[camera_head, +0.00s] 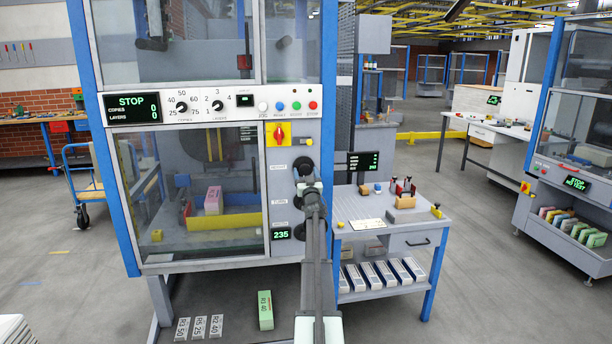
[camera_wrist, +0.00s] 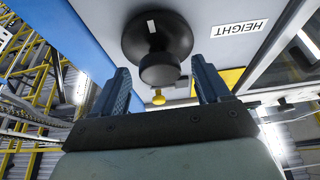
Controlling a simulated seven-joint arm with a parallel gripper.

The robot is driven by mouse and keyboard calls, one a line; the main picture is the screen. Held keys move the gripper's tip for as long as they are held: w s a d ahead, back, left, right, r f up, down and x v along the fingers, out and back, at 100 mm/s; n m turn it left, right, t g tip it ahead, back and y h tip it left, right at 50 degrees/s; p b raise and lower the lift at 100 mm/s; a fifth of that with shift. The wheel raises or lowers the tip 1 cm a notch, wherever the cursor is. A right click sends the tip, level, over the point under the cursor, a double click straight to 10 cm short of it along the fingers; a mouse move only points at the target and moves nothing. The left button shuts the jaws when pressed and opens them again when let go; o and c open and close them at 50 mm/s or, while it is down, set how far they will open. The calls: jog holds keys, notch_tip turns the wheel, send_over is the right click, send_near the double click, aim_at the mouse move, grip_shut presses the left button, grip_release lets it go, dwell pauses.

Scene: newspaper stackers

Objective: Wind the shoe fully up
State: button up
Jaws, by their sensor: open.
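The stacker cabinet (camera_head: 205,255) stands at left centre. On its right panel is a black round knob (camera_head: 303,166), which fills the upper middle of the wrist view (camera_wrist: 158,40). A label (camera_wrist: 240,28) beside it reads HEIGHT, upside down in the wrist view. The knob has a white mark and a protruding round handle (camera_wrist: 160,70). My gripper (camera_wrist: 161,70) is open, its blue fingers either side of the handle; contact cannot be told. In the head view my arm hides the lower panel around the gripper (camera_head: 311,187). A green readout (camera_head: 281,233) shows 235. I cannot clearly pick out the shoe behind the glass.
A yellow and red switch (camera_head: 278,133) sits above the knob, below a row of coloured buttons. The display (camera_head: 132,107) reads STOP. A grey side table (camera_head: 375,233) stands right of the cabinet.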

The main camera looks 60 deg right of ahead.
jog(key=c, duration=1)
jog(key=shift+c, duration=0.2)
jog(key=shift+n, duration=0.5)
jog(key=n+t+y, duration=0.1)
jog(key=n, duration=0.1)
jog(key=n+t+y, duration=0.1)
jog(key=n, duration=0.2)
jog(key=shift+s+d, duration=0.15)
jog(key=n+y, duration=0.2)
jog(key=n, duration=0.1)
jog(key=n+y, duration=0.2)
jog(key=n, duration=0.2)
jog(key=shift+s+d+r+n+t, duration=0.1)
jog(key=shift+r+n+t, duration=0.05)
jog(key=shift+n+t, duration=0.2)
jog(key=n, duration=0.2)
jog(key=n+y, duration=0.1)
jog(key=n, duration=0.1)
jog(key=n+g+y, duration=0.1)
jog(key=n, duration=0.1)
jog(key=shift+s+r, duration=0.1)
jog(key=shift+r, duration=0.15)
jog(key=shift+r+n+g+y, duration=0.1)
jog(key=shift+n+g+y, duration=0.25)
jog(key=shift+n, duration=0.75)
jog(key=shift+r+n+g+y, duration=0.15)
jog(key=shift+n+g, duration=0.25)
jog(key=shift+n, duration=0.65)
jog(key=shift+f, duration=0.1)
